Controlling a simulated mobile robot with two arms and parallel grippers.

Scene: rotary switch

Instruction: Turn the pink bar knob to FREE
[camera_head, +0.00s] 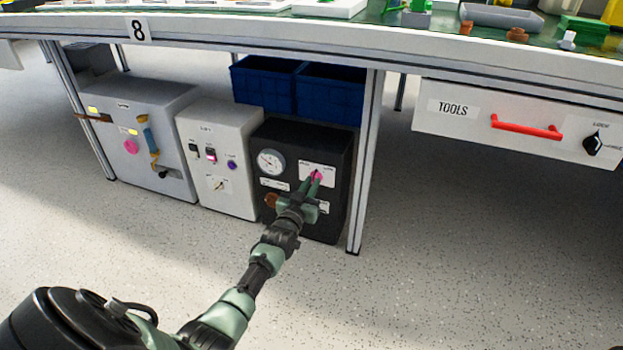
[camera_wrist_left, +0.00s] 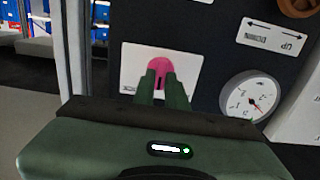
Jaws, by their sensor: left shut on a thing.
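The pink bar knob (camera_head: 316,175) is on a white label plate on the front of a black box (camera_head: 334,147) under the table. My left gripper (camera_head: 313,185) is at the knob, its green fingers shut on it. In the left wrist view the pink knob (camera_wrist_left: 160,72) shows between and above the fingertips of my left gripper (camera_wrist_left: 162,88). The fingers and hand hide part of the knob and its plate. The lettering on the plate is too small to read. My right gripper is not in view.
A round gauge (camera_head: 271,162) and a brown knob (camera_head: 270,200) are beside the plate on the black box. A white box (camera_head: 222,130) stands left of it. A table leg (camera_head: 368,150) is close on the right. Blue crates (camera_head: 330,92) sit behind. The floor in front is clear.

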